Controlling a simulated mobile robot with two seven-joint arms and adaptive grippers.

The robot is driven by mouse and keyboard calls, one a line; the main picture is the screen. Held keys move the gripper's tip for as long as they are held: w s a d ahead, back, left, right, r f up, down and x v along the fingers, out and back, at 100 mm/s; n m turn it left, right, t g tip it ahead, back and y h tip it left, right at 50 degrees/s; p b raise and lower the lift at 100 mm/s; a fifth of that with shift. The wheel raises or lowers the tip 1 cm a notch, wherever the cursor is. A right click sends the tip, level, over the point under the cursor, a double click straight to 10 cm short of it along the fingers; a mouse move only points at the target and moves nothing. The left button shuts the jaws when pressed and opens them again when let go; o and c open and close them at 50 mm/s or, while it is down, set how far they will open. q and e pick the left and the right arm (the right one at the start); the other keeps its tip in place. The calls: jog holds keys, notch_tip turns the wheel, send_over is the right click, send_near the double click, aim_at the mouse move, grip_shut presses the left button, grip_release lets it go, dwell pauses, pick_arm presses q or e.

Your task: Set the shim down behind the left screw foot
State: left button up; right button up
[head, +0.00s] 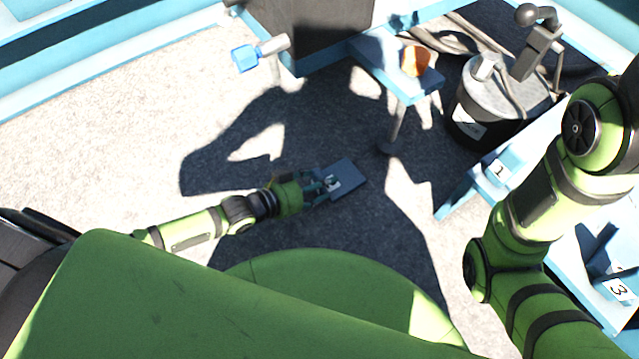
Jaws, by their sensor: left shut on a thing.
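The shim (349,181) is a flat grey-blue plate in the middle of the head view, low over or on the dark shaded floor; I cannot tell whether it touches. My left gripper (325,187) comes from the left and is shut on its left end. A screw foot (391,148), a round dark disc under a thin rod, stands up and to the right of the shim, below a blue frame (402,82). A small gap shows between the shim and this foot. My right arm crosses the right side; its gripper is outside the view.
An orange block (415,61) sits on the frame. A grey drum (487,100) stands to its right with cables behind. Blue racks with number cards (500,169) line the right. A blue-ended rod (246,57) juts out upper left. The floor at left is clear.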

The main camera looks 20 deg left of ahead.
pick_arm(q)
jog(key=shift+w, duration=0.1)
jog(key=o, duration=1.7)
jog(key=shift+f, duration=0.1)
